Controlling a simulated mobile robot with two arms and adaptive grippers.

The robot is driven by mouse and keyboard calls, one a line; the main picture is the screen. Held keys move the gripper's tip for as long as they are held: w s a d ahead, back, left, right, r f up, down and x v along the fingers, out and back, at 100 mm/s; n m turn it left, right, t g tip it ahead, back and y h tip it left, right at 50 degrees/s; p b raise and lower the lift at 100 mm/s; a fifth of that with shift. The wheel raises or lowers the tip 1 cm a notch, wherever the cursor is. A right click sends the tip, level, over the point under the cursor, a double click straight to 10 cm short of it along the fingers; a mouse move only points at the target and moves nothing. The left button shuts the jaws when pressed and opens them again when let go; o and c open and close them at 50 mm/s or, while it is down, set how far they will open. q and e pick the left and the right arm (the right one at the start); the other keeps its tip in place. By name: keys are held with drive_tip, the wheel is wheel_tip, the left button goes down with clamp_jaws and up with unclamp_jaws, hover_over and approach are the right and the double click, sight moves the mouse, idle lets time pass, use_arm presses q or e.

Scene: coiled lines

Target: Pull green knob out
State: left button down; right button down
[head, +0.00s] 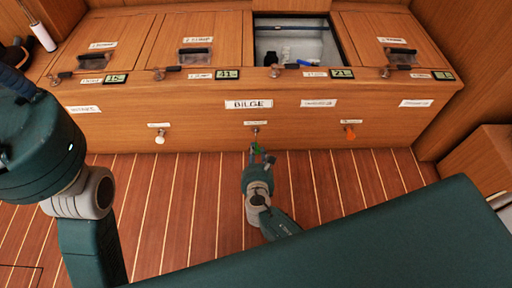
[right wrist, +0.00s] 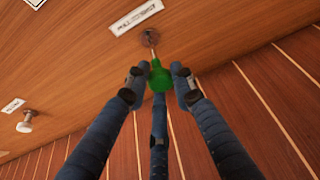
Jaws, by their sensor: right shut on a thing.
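The green knob (right wrist: 160,76) hangs from a thin stem or line that runs to a round fitting (right wrist: 150,37) on the wooden front panel. My right gripper (right wrist: 159,84) is shut on the knob, with a finger on each side and a third below. The knob stands a little away from the panel. In the head view my right gripper (head: 258,156) is below the BILGE label (head: 249,104), and the green knob (head: 257,149) is small and partly hidden by the fingers. My left arm shows at the left, but its gripper does not.
A white knob (head: 160,138) and an orange knob (head: 350,133) sit on the same panel (head: 210,128), left and right of the green one. One top compartment (head: 290,50) is open with items inside. The striped floor (head: 330,175) below is clear.

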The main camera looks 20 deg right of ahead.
drive_tip(key=shift+w+d+r, duration=0.1)
drive_tip(key=shift+w+r, duration=0.05)
drive_tip(key=shift+w, duration=0.1)
drive_tip(key=c, duration=1.5)
unclamp_jaws()
drive_tip(key=shift+s, duration=0.15)
drive_tip(key=v, duration=1.2)
